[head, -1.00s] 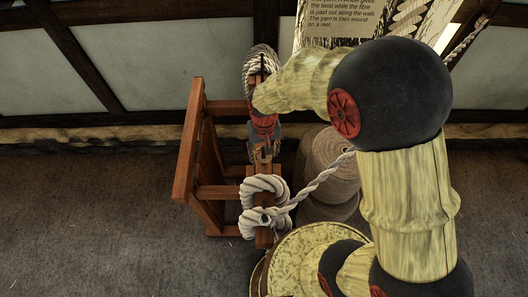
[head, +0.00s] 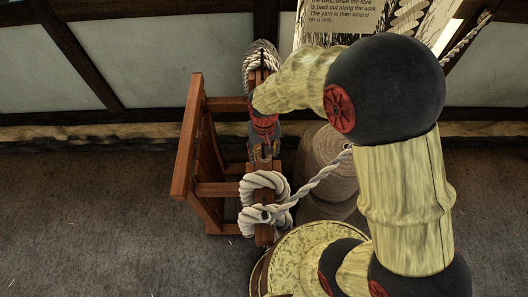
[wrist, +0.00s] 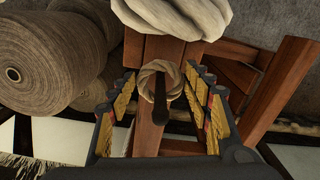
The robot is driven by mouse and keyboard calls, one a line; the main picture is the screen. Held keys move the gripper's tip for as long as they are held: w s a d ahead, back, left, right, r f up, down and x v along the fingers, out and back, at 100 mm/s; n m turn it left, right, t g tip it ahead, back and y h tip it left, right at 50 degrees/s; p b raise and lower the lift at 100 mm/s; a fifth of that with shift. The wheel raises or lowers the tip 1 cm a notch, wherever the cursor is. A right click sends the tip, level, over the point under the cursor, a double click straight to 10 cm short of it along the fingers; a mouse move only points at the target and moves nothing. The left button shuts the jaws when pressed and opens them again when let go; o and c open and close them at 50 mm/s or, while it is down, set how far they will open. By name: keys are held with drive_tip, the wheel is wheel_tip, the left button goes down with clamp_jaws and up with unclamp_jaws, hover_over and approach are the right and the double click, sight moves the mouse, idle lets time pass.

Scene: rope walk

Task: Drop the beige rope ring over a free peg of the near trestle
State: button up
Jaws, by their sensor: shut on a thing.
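The near trestle (head: 187,150) is red-brown wood and stands left of my arm in the head view. My gripper (head: 263,155) points down over its top beam. In the wrist view my gripper (wrist: 160,75) has its two fingers on either side of the small beige rope ring (wrist: 148,76), shut on it. A dark peg-like rod (wrist: 165,108) shows at the ring's opening; I cannot tell whether the ring is around it or above it. The ring is hidden in the head view.
Thick white rope coils (head: 250,215) hang at the beam's near end, and another coil (head: 250,70) at its far end. A rope runs right from the near coils. Big yarn reels (wrist: 55,60) stand beside the trestle. The floor on the left is clear.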

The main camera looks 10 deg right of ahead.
sight(264, 158)
drive_tip(key=shift+f+b, duration=1.05)
drive_tip(key=shift+f, duration=0.5)
drive_tip(key=o, duration=0.9)
wheel_tip(264, 158, up, 12)
idle(0.6)
